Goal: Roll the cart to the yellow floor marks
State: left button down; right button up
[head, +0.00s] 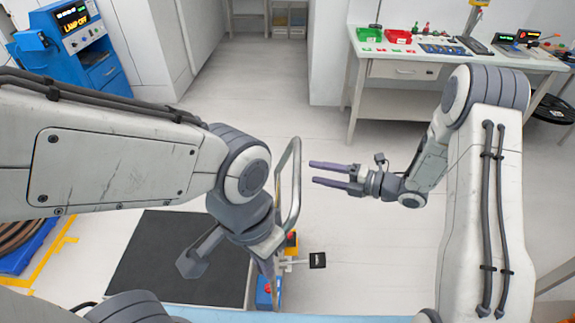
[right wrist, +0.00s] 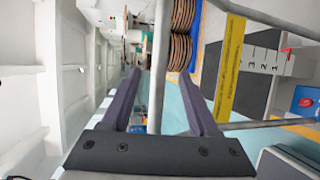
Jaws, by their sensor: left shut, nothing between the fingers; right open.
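The cart has a dark flat deck (head: 180,262) at the lower middle of the head view. Its upright metal handle loop (head: 296,185) stands at the deck's right side. Yellow floor marks (head: 50,255) show left of the deck. My left gripper (head: 267,268) is shut and empty, pointing down beside the handle and partly hidden by its own wrist. My right gripper (head: 312,174) is open, its fingers pointing left just right of the handle. In the right wrist view a metal bar (right wrist: 158,70) runs between the open fingers; contact cannot be told.
A blue pallet (head: 28,252) with brown coils lies at the left edge. A blue machine (head: 75,50) stands at the back left. A white workbench (head: 410,70) with bins stands at the back right. Clear floor (head: 245,95) lies between them.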

jog(key=p+x, duration=0.2)
jog(key=x, duration=0.8)
grip_shut()
dwell(1.2)
